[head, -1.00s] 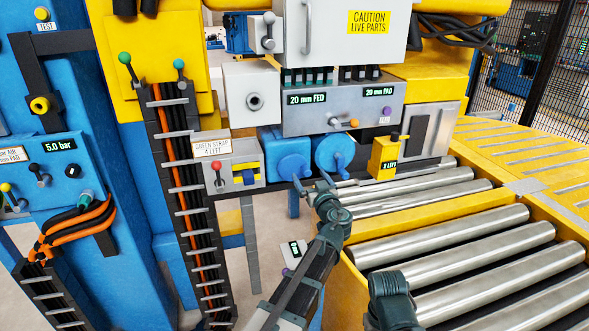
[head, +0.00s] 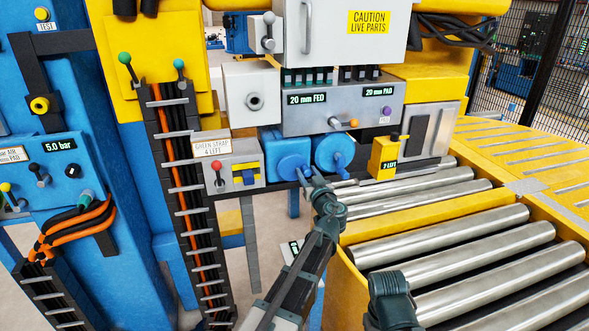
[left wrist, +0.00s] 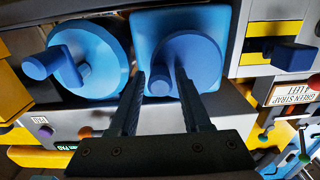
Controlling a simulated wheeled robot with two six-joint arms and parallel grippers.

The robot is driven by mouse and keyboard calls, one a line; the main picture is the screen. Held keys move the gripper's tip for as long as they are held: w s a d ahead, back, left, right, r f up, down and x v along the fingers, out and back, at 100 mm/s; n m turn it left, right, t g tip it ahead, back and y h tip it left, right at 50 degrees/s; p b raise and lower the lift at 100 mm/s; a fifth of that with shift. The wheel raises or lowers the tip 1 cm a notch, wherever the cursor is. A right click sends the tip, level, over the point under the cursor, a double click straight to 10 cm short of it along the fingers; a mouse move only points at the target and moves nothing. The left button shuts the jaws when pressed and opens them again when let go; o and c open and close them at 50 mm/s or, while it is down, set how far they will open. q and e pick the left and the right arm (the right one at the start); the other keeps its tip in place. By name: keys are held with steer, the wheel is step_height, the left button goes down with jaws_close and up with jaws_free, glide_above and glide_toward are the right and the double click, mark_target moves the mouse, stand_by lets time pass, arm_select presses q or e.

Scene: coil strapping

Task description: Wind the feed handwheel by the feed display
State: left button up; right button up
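The feed display (head: 307,99) reads "20 mm FED"; a second display (head: 379,92) reads "20 mm PAD". Two blue handwheels sit below them: the left one (head: 284,146), nearer under the feed display, and the right one (head: 333,148). My left gripper (head: 310,176) is at the lower edge of the left handwheel. In the left wrist view, turned over, this wheel (left wrist: 205,50) is on the right and the other (left wrist: 95,48) on the left. My left gripper's fingers (left wrist: 160,76) stand apart on either side of its knob (left wrist: 160,83), with slight gaps.
A yellow box (head: 383,158) marked "2 LEFT" stands right of the wheels. A grey box with a red-knobbed lever (head: 217,168) and a "GREEN STRAP 4 LEFT" sign (head: 212,147) is at left. Steel rollers (head: 445,238) run at lower right.

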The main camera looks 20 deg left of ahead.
mark_target(301, 161)
arm_select(q)
jaws_close()
steer(key=shift+r+n+p, duration=0.4)
steer(key=shift+n+p, duration=0.05)
steer(key=shift+n, duration=0.45)
steer(key=n, duration=0.3)
steer(key=shift+a+r+p, duration=0.15)
steer(key=shift+r+p, duration=0.15)
steer(key=shift+r, duration=0.05)
steer(key=shift+s+a+r+n+p, duration=0.15)
steer(key=shift+r+n+p, duration=0.2)
steer(key=shift+n, duration=0.65)
steer(key=n, duration=0.2)
steer(key=shift+s+a+r+n+p, duration=0.1)
steer(key=shift+a+r+n+p, duration=0.1)
steer(key=shift+r+n+p, duration=0.15)
